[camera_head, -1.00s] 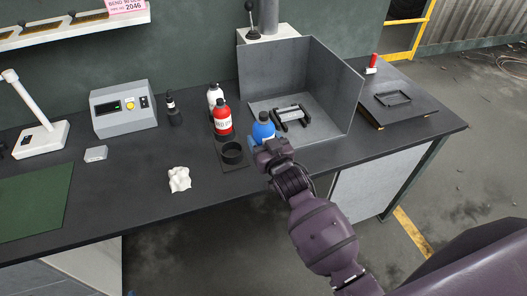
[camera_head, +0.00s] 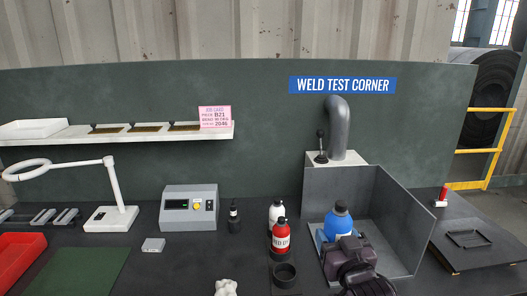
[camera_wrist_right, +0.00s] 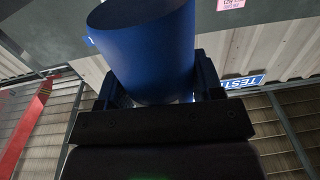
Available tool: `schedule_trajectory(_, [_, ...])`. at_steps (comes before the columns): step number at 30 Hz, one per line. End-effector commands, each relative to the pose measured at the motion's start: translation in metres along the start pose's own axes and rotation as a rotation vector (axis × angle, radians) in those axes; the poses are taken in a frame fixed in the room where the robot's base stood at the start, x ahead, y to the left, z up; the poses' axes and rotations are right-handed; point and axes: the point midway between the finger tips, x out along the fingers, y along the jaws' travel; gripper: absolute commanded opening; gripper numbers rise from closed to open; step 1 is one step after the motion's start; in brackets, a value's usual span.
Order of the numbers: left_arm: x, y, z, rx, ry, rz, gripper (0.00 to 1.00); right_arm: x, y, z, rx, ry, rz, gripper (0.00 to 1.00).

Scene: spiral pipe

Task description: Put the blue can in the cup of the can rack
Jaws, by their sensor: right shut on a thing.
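The blue can (camera_head: 338,218) has a dark cap and shows in front of the grey booth. My right gripper (camera_head: 342,242) is shut around it; the wrist view shows the blue can (camera_wrist_right: 150,50) between the two fingers. The can rack's empty black cup (camera_head: 284,274) is left of and nearer than the can, and the gripper is to the right of that cup. A red can (camera_head: 281,238) and a white can (camera_head: 276,212) stand in line behind the cup. The gripper hides the can's lower part. My left gripper is not in view.
The grey booth (camera_head: 400,225) has walls right and behind. Bare dark bench surface lies between the box and the cloth.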

Motion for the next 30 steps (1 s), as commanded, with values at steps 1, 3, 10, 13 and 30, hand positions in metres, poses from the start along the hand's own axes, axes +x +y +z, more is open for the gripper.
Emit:
schedule_trajectory(1, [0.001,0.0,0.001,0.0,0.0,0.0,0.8,-0.01,0.003,0.006,0.003,-0.001,0.012,0.27])
schedule_trajectory(3, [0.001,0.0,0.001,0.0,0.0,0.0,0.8,-0.023,0.007,0.014,0.004,-0.003,0.028,0.27])
schedule_trajectory(10, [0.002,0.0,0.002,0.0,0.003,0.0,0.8,-0.057,0.019,0.047,0.002,-0.002,0.074,0.27])
schedule_trajectory(13, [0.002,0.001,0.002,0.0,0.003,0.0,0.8,-0.065,0.022,0.058,0.001,0.0,0.083,0.27])
schedule_trajectory(30, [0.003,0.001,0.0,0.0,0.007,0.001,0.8,-0.069,0.013,0.056,-0.002,0.007,0.036,0.27])
